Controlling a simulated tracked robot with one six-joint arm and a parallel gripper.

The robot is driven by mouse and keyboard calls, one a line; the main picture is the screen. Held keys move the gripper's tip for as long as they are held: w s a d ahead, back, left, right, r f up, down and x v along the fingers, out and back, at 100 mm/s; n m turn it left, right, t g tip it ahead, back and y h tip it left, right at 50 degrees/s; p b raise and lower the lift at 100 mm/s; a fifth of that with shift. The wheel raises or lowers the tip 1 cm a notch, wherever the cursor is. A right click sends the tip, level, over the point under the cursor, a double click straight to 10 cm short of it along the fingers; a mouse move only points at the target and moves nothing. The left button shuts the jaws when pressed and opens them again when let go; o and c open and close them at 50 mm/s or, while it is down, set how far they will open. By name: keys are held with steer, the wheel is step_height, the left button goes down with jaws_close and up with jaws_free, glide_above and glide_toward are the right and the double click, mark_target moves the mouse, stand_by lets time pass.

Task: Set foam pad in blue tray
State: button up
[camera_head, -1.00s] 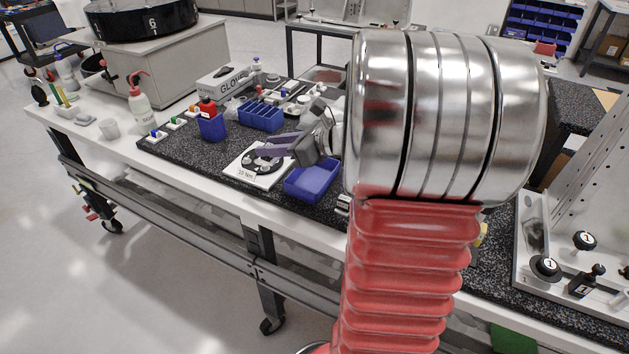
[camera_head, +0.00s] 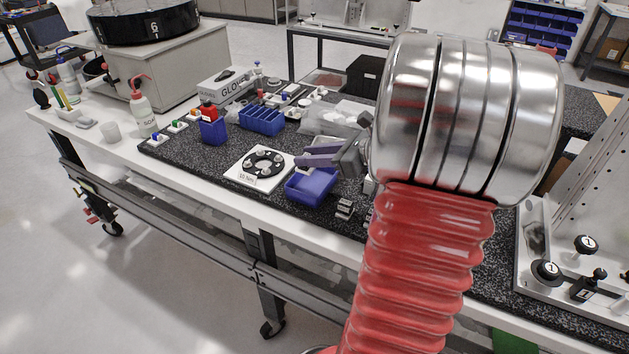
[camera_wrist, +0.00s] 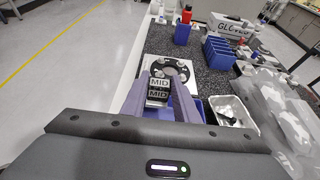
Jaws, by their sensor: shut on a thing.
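My gripper (camera_head: 312,157) has purple fingers and hangs above the back of the blue tray (camera_head: 311,187). In the wrist view the fingers (camera_wrist: 160,82) are shut on a small dark block with white MID labels (camera_wrist: 158,92). I cannot tell whether this block is the foam pad, and I make out no other foam pad. The blue tray shows in part beside the right finger in the wrist view (camera_wrist: 204,108); the finger hides some of it. The tray looks empty in its visible part.
A white plate with a black ring (camera_head: 262,163) lies left of the tray. Small labelled blocks (camera_head: 345,208) stand to its right. A blue bin (camera_head: 212,130) and a divided blue bin (camera_head: 262,118) stand behind. A clear plastic bag (camera_head: 335,121) lies at the back.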

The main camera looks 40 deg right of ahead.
mark_target(313, 169)
steer(key=shift+f, duration=2.1)
steer(key=shift+f, duration=1.85)
steer(key=shift+f, duration=0.15)
steer(key=o, duration=0.8)
steer(key=shift+r, duration=0.2)
steer(key=v, duration=0.7)
steer(key=shift+s, duration=0.2)
